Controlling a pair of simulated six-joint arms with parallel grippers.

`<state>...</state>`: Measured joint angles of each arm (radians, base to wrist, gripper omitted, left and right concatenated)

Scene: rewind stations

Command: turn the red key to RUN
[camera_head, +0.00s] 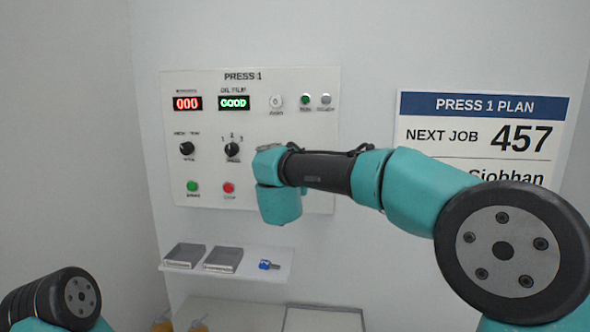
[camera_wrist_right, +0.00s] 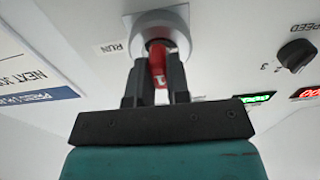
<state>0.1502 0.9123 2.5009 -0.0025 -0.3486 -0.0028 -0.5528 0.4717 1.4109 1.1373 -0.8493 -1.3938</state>
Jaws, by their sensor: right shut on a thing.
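The red key (camera_wrist_right: 158,66) sits in a round silver key switch (camera_wrist_right: 160,26) on the panel in the right wrist view. My right gripper (camera_wrist_right: 160,72) is shut on it, one dark finger on each side. The RUN label (camera_wrist_right: 114,47) is printed on the panel to the left of the switch in that view. In the head view my right wrist (camera_head: 280,185) covers the key and its switch. My left gripper is out of view; only part of my left arm shows at the lower left.
The PRESS 1 panel (camera_head: 185,130) has black knobs, green and red buttons and displays reading 000 and GOOD. Below it, a shelf (camera_head: 225,272) holds two grey boxes and a small blue item (camera_head: 268,265). A PRESS 1 PLAN sign (camera_head: 482,120) hangs at right.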

